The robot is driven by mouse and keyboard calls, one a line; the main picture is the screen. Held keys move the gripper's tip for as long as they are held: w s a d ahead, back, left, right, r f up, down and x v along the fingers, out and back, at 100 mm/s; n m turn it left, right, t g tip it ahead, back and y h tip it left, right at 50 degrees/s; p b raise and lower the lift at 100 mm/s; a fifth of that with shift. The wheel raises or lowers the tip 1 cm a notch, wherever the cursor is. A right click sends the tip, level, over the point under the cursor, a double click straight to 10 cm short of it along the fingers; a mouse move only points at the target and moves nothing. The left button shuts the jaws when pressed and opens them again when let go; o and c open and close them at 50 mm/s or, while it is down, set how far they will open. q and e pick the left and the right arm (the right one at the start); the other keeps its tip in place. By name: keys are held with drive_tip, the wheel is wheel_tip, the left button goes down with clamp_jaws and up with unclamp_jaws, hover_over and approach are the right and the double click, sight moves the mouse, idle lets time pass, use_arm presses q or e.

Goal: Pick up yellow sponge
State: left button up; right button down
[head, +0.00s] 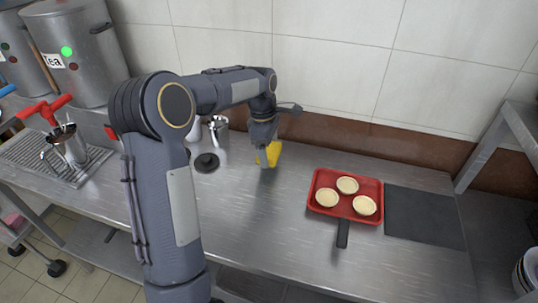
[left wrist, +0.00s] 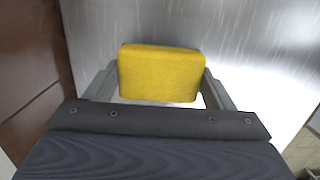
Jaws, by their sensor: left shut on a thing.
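The yellow sponge (head: 270,153) is at the back of the steel counter, near the brown strip along the wall. My left gripper (head: 265,160) points down and is shut on it. In the left wrist view the yellow sponge (left wrist: 161,73) sits between the two fingers of my left gripper (left wrist: 160,85), one at each side. The head view does not clearly show whether the sponge touches the counter. My right gripper is not in view.
A black lid (head: 206,162) and a metal jug (head: 218,130) are left of the sponge. Large steel pots (head: 75,60) stand far left.

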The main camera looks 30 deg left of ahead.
use_arm(q)
drive_tip(key=s+d+r+b, duration=0.1)
drive_tip(key=s+d+r, duration=0.4)
drive_tip(key=s+r, duration=0.4)
drive_tip(key=s, duration=0.3)
drive_tip(key=shift+s+d+r, duration=0.2)
drive_tip(key=shift+s+d, duration=0.05)
drive_tip(key=shift+d, duration=0.15)
drive_tip(key=o, duration=0.5)
drive_tip(key=c, duration=0.3)
drive_tip(key=shift+a, duration=0.15)
drive_tip(key=shift+c, duration=0.2)
